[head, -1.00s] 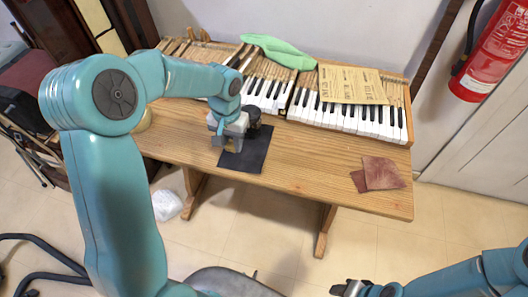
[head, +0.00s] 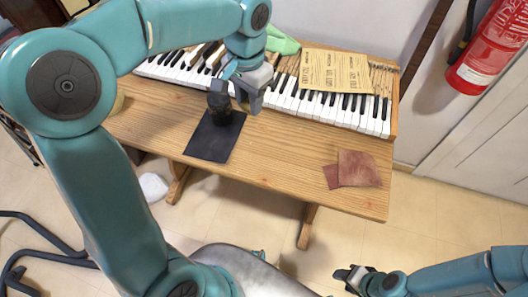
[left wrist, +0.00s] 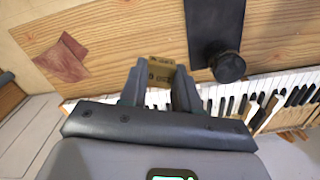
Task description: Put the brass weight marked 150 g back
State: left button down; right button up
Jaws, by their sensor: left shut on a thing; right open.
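My left gripper (head: 256,98) is shut on a small brass block, the brass weight (left wrist: 161,72), which shows between the fingertips in the left wrist view. Dark marks show on it, too small to read. In the head view the weight is hidden by the fingers. The gripper is just right of a dark round object (head: 220,106) at the back of a black mat (head: 210,145), near the piano keys (head: 330,108). The dark object also shows in the left wrist view (left wrist: 228,67). My right gripper (head: 346,275) is open and empty, low at the right, away from the table.
The wooden table (head: 275,165) is clear between the mat and two reddish-brown patches (head: 358,168). Printed yellow paper (head: 335,71) lies across the back of the keyboard. A green cloth (head: 283,42) lies behind my left gripper. A fire extinguisher (head: 490,45) hangs at the right.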

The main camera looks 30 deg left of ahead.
pick_arm(q)
jog(key=shift+w+d, duration=0.15)
jog(key=shift+d, duration=0.05)
jog(key=b, duration=0.2)
send_over(254, 155)
notch_tip(254, 155, down, 14)
jog(key=shift+a+f, duration=0.1)
jog(key=shift+f, duration=0.05)
notch_tip(254, 155, down, 5)
jog(key=shift+f, duration=0.1)
jog(key=c, duration=0.8)
grip_release()
